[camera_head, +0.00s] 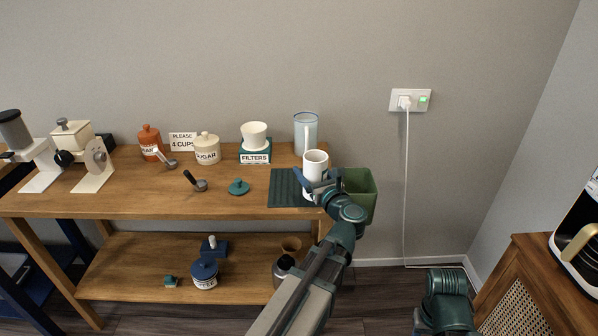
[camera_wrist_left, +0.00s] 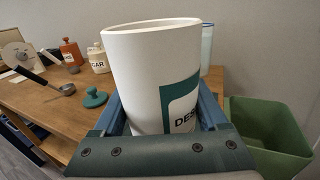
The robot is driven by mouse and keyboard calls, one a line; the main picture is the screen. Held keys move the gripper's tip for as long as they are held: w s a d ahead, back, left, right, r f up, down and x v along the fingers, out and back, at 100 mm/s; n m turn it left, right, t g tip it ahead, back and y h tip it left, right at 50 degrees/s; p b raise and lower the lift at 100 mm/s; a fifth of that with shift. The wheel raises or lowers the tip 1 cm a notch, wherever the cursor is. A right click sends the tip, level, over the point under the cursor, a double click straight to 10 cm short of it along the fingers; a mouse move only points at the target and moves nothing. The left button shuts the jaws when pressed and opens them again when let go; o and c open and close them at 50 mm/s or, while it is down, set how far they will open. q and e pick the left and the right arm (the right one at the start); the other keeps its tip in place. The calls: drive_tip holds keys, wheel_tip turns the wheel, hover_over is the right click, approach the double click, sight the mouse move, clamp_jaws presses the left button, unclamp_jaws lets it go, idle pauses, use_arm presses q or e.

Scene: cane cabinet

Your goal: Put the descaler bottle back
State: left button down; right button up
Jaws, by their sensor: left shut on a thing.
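The descaler bottle (camera_head: 314,160) is a white, roughly upright cylinder. In the left wrist view it (camera_wrist_left: 150,75) fills the middle, with a teal label edge and the letters "DES" partly visible. My left gripper (camera_head: 319,186) is shut on it, a finger on each side. In the head view it appears over the right end of the dark green ribbed mat (camera_head: 286,188) on the table. I cannot tell whether its base touches the mat. My right gripper is not in view; only a link of that arm shows at the lower right.
The wooden table (camera_head: 130,195) holds a clear jug (camera_head: 306,130), filters box (camera_head: 255,153), sugar jar (camera_head: 207,149), orange jar (camera_head: 149,140), scoop (camera_head: 197,183) and teal lid (camera_head: 238,187). A green bin (camera_head: 360,192) stands right of it. The cane cabinet (camera_head: 530,290) is at lower right.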

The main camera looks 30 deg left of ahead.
use_arm(q)
drive_tip(key=w+a+f+b, duration=0.1)
drive_tip(key=w+a, duration=0.1)
drive_tip(key=w+a+f+b, duration=0.2)
drive_tip(key=w+a, duration=0.1)
drive_tip(key=w+a+f+b, duration=0.1)
drive_tip(key=w+a+f, duration=0.1)
drive_tip(key=a, duration=0.1)
drive_tip(key=shift+w+a+b, duration=0.2)
drive_tip(key=shift+a+b, duration=0.05)
drive_tip(key=shift+b, duration=0.1)
drive_tip(key=shift+r, duration=0.25)
drive_tip(key=shift+f, duration=0.15)
unclamp_jaws()
drive_tip(key=shift+r, duration=0.2)
drive_tip(key=v, duration=1.2)
